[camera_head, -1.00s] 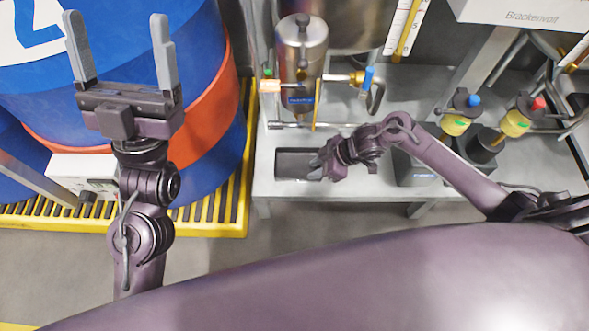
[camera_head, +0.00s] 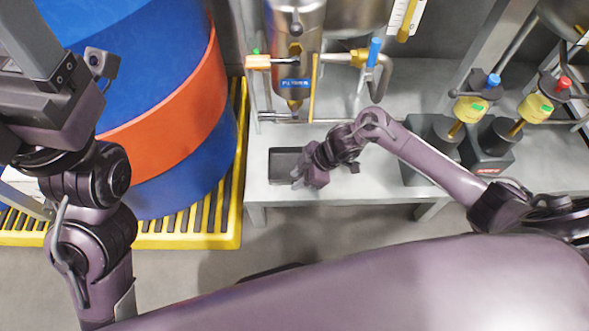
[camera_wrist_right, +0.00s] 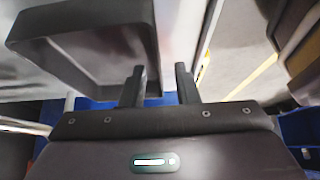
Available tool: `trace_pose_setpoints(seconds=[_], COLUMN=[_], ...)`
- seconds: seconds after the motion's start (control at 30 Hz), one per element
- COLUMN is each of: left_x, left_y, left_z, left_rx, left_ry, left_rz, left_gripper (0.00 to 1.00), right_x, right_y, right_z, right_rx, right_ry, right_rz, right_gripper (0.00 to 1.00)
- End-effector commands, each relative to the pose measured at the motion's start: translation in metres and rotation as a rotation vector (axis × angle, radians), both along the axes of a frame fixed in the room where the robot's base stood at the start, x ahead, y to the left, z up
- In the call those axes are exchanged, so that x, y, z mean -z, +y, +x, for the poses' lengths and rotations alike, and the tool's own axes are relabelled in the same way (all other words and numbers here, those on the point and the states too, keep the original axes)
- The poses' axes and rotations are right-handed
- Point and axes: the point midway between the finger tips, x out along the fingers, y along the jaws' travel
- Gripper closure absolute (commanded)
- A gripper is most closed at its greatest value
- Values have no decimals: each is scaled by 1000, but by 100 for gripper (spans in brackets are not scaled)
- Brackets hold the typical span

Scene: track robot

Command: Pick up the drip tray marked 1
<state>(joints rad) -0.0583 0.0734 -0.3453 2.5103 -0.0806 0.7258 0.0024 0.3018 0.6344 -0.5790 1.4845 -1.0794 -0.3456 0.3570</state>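A dark rectangular drip tray (camera_head: 283,162) lies on the grey bench in the head view, below the steel vessel. No number can be read on it. My right gripper (camera_head: 299,179) is at the tray's right end and hides part of it. In the right wrist view the tray (camera_wrist_right: 80,30) shows large at upper left, with one wall reaching down to the fingers. There my right gripper (camera_wrist_right: 160,85) has its two fingers apart; whether they touch the wall cannot be told. My left gripper (camera_head: 35,45) is at the left edge, with only one finger clearly seen.
The grey bench (camera_head: 335,190) has a steel vessel (camera_head: 297,20) with valves above the tray. Yellow valve units (camera_head: 468,108) stand on the right. A blue and orange drum (camera_head: 170,120) stands on a yellow grate (camera_head: 190,232) at left.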

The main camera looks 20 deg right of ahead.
Motion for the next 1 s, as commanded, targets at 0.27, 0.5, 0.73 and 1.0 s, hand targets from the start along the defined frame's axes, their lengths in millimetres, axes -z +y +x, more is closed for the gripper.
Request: trace_pose_setpoints(seconds=[0.27,0.5,0.73,1.0], left_x=[-1,-1,-1,-6], left_y=[0,0,0,0], left_z=[0,0,0,-1], left_rx=[0,0,-1,1], left_ry=[-1,-1,-2,-8], left_rz=[1,1,0,-1], left_gripper=[19,19,19,19], right_x=[0,0,0,-6], right_y=[1,1,1,1], right_z=[0,0,1,1], right_rx=[1,1,0,0], right_ry=[-1,-1,-2,-2], right_rz=[0,0,1,1], right_gripper=[76,100,100,100])
